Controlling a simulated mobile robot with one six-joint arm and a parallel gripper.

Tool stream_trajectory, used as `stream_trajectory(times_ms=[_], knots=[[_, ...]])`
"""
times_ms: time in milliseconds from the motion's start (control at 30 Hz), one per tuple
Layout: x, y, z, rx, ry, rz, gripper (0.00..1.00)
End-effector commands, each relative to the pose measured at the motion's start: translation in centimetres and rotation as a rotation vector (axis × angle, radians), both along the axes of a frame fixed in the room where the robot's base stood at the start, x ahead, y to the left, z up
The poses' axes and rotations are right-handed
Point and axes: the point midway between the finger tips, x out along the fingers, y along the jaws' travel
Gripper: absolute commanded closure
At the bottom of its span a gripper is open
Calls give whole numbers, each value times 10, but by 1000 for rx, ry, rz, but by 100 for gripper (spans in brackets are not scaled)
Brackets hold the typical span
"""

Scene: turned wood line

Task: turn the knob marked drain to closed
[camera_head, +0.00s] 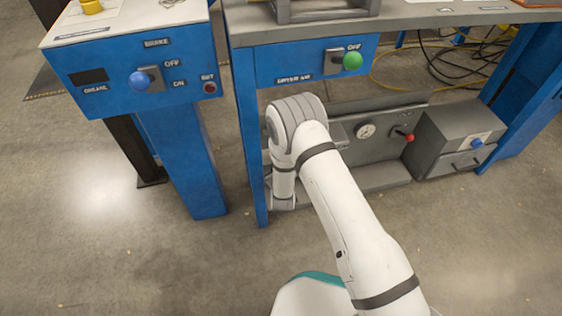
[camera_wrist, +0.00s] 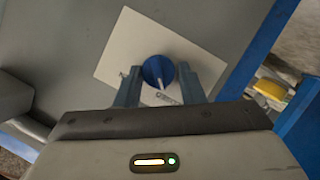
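In the wrist view a round blue knob (camera_wrist: 157,71) with a white pointer sits on a pale plate (camera_wrist: 112,55) on a grey panel. The pointer aims toward the lower right of the picture. Lettering beginning with C shows below the knob, and other lettering to its left is mostly hidden; I cannot read the word drain. My gripper (camera_wrist: 160,84) is open, with one blue-grey finger on each side of the knob and small gaps visible. Whether the fingertips reach down beside the knob, I cannot tell. In the head view my arm hides this knob and my gripper.
A green knob (camera_head: 352,61) is under the bench top. A gauge (camera_head: 366,130), a red-tipped lever (camera_head: 408,137) and a blue-knobbed grey box (camera_head: 448,135) stand below. Cables (camera_head: 455,60) lie behind.

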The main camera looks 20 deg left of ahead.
Motion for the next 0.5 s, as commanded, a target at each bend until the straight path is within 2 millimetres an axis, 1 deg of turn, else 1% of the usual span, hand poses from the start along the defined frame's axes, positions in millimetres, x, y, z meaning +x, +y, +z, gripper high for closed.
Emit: stream_trajectory(times_ms=[33, 200, 233, 433, 500], knots=[[0, 2, 1, 1, -1, 3, 62], [0, 0, 0, 1, 0, 0, 48], [0, 0, 0, 1, 0, 0, 46], [0, -1, 0, 1, 1, -3, 46], [0, -1, 4, 1, 1, -3, 46]])
